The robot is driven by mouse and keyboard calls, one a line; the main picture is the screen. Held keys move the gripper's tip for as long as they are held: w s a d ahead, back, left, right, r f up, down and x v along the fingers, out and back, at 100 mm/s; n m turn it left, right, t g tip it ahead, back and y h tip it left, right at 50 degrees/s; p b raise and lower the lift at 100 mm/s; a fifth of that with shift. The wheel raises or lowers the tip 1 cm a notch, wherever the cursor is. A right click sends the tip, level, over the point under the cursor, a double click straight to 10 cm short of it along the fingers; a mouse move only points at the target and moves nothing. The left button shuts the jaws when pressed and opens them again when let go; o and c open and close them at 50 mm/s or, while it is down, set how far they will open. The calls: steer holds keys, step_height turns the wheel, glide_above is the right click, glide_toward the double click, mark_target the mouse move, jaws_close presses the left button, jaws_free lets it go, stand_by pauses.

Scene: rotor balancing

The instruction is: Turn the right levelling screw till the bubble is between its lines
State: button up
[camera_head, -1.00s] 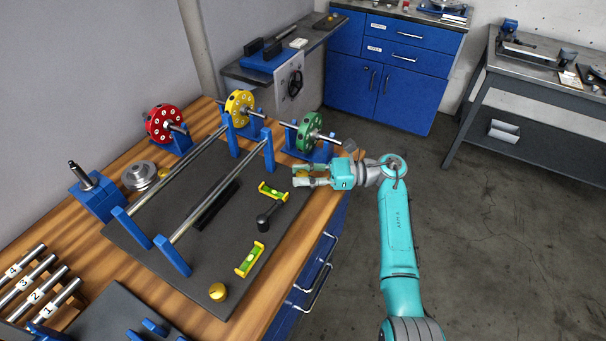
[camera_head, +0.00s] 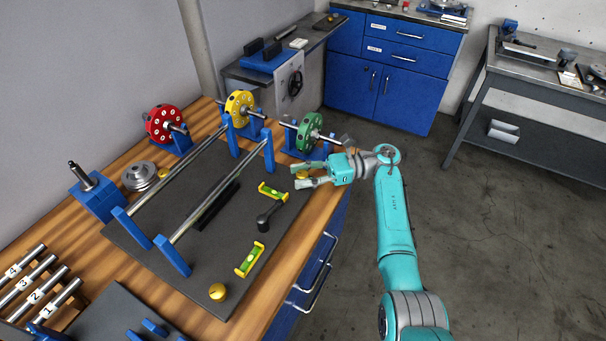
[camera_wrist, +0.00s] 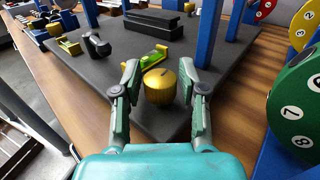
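A brass levelling screw (camera_wrist: 161,88) with a dark mark on top stands at the near corner of the dark plate in the wrist view. In the head view this screw (camera_head: 302,175) is at the plate's right corner. My gripper (camera_wrist: 159,76) is open, its fingers on either side of the screw with visible gaps. In the head view my gripper (camera_head: 299,176) reaches in from the right. A yellow-green level vial (camera_head: 272,192) lies near the screw, and a second vial (camera_head: 249,260) lies nearer the front. I cannot make out where the bubbles stand.
Another brass screw (camera_head: 218,292) is at the plate's front corner. A black-knobbed lever (camera_head: 268,217) stands between the vials. Blue posts with steel rails (camera_head: 207,202) rise from the plate. A green disc (camera_head: 310,132) stands behind my gripper. Floor is clear on the right.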

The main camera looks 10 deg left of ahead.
steer(key=shift+o, duration=0.4)
steer(key=v, duration=1.1)
steer(key=shift+w, duration=0.1)
steer(key=shift+w+d, duration=0.1)
steer(key=shift+d, duration=0.35)
stand_by(0.9)
